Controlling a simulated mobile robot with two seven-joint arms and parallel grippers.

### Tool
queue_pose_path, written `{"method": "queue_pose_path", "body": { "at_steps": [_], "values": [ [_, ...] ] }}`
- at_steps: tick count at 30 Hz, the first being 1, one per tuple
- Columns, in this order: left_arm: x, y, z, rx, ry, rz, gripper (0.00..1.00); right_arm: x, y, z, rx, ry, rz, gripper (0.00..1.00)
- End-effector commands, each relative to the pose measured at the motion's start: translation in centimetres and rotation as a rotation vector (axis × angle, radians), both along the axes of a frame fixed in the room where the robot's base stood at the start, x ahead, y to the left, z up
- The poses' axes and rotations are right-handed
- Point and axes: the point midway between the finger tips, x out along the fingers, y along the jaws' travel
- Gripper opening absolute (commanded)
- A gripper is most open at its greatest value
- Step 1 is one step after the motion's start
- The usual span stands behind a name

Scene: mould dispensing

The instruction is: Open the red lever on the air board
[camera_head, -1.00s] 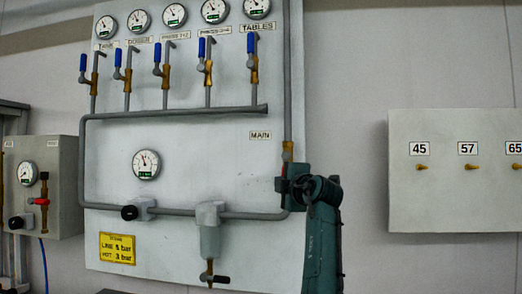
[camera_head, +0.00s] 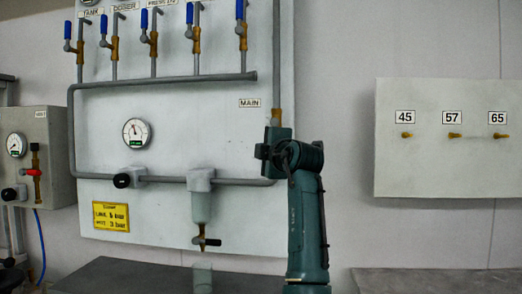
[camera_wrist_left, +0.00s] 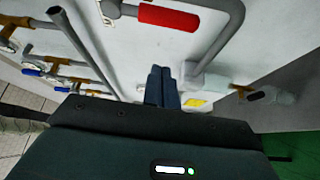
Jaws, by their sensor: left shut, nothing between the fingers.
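The red lever (camera_wrist_left: 168,18) shows in the left wrist view on a grey pipe of the white air board (camera_head: 170,225). In the head view it is hidden behind my left gripper (camera_head: 272,150), beside the pipe below the MAIN label (camera_head: 249,103). In the left wrist view the fingers of my left gripper (camera_wrist_left: 160,72) are shut together and empty. They point at the board, with the red lever above them in the picture and a visible gap between. My right gripper is not in view.
Several blue-handled valves (camera_head: 241,12) line the board's top. A filter bowl (camera_head: 201,207) hangs below the lower pipe. A small box at left carries another red-handled valve (camera_head: 32,172). A panel with numbered pegs (camera_head: 440,170) is at right. Grey surfaces (camera_head: 150,277) lie below.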

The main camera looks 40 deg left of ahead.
Motion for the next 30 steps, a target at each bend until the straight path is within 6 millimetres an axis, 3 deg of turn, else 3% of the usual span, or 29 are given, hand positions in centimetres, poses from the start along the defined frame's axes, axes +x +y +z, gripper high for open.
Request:
{"method": "queue_pose_path", "body": {
  "at_steps": [3,10,30],
  "values": [
    [-1.2,-2.2,-0.2,0.000,-0.002,-0.001,0.00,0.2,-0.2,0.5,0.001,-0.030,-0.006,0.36],
    [-2.3,-4.3,-0.1,0.000,0.000,0.001,0.00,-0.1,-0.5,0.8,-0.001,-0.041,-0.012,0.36],
    [-2.5,-4.5,0.3,0.000,-0.001,0.003,0.00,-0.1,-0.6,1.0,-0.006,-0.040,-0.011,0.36]
  ]
}}
